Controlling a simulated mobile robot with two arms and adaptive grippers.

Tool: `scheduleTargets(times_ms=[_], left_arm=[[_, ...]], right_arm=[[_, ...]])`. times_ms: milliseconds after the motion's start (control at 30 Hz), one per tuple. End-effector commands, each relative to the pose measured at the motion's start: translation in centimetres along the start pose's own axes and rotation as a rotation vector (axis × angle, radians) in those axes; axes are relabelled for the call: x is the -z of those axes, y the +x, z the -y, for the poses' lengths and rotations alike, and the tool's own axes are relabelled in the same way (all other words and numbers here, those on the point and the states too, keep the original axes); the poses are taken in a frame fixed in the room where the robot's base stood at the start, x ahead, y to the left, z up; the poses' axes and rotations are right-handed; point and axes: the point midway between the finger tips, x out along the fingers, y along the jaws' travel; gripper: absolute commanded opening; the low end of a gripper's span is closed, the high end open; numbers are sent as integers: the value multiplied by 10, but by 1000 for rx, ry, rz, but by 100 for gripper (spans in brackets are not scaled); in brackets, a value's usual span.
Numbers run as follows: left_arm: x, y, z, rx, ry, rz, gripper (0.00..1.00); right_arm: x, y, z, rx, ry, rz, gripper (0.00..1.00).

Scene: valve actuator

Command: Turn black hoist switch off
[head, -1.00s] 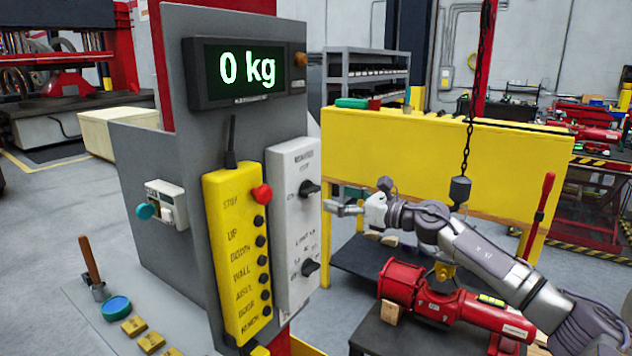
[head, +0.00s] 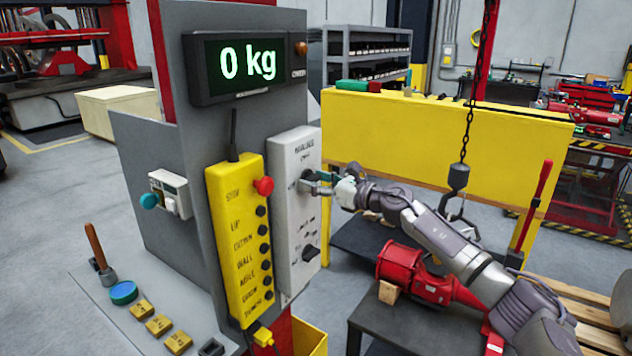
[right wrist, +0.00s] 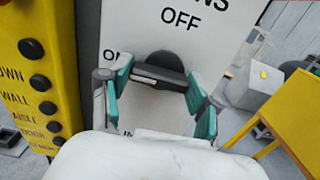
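The black hoist switch (head: 306,179) is the upper black knob on the light grey switch box (head: 291,232). In the right wrist view the switch (right wrist: 160,72) has its bar lying roughly level, below the word OFF and beside the partly hidden word ON. My right gripper (head: 322,183) is at the switch, coming from the right. In the right wrist view its teal-padded fingers (right wrist: 160,88) are spread, one beside each end of the bar. I cannot tell whether they touch it. My left gripper is out of view.
A second black knob (head: 311,254) sits lower on the box. A yellow button pendant (head: 238,245) with a red stop button (head: 263,186) is just left. A display (head: 247,65) above reads 0 kg. A hook (head: 457,178) hangs on a chain behind my right arm.

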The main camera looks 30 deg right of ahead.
Motion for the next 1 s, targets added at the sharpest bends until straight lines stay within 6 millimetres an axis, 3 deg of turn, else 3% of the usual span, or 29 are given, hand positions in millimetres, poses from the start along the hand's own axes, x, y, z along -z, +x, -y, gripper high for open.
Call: scheduleTargets(times_ms=[33,133,567,1000], left_arm=[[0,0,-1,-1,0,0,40],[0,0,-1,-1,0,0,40],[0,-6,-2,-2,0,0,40],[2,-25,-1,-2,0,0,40]], right_arm=[[0,0,0,0,0,0,44],[0,0,0,0,0,0,28],[-1,0,0,0,95,-1,28],[-4,0,2,2,472,-1,28]])
